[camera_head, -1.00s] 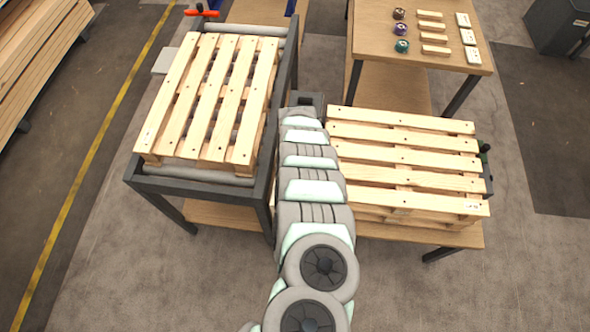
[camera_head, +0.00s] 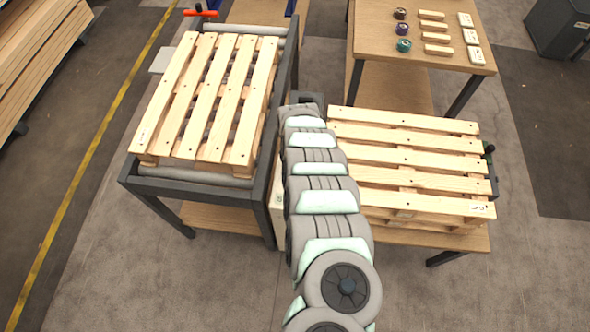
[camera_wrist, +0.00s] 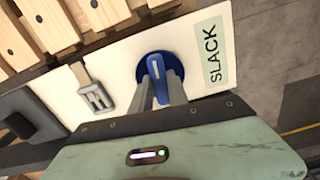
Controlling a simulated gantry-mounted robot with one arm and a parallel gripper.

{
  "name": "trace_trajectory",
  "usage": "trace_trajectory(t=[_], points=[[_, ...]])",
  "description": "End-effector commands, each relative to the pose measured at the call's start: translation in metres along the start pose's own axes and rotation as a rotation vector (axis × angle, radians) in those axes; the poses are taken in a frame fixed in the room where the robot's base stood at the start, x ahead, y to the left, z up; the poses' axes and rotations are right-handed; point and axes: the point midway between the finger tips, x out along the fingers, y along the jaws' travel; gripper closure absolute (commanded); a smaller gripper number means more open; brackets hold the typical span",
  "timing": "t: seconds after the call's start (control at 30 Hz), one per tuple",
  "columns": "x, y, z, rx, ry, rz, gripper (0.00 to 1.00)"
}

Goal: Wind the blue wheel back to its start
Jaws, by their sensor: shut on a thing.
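The blue wheel (camera_wrist: 174,68) is on a pale panel (camera_wrist: 120,64) in the wrist view. A white mark shows on its face. My gripper (camera_wrist: 160,88) is shut on the wheel, with its two grey fingers reaching up to it from below. The fingers hide the lower part of the wheel. A green label reading SLACK (camera_wrist: 213,54) is on the panel to the right of the wheel. In the head view my arm hides the wheel and the gripper.
A metal buckle-like fitting (camera_wrist: 95,95) sits left of the wheel. One pallet (camera_head: 205,95) lies on a dark-framed roller stand at left, and stacked pallets (camera_head: 410,150) lie on a table at right. A wooden table (camera_head: 385,22) at the back holds coloured spools and blocks.

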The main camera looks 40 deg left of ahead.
Motion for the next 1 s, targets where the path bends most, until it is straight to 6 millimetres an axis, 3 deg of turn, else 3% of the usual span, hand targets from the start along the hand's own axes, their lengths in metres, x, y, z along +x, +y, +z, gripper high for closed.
trace_trajectory(t=[0.3, 0.8, 0.83, 1.0], points=[[0.0007, -0.0001, 0.0002, -0.107, 0.000, 0.000, 1.00], [0.0005, 0.0000, -0.0002, -0.125, 0.000, 0.001, 1.00], [0.0005, 0.0000, -0.0001, -0.125, 0.000, 0.001, 0.79], [0.0005, -0.0001, -0.0002, -0.124, 0.000, 0.000, 0.65]])
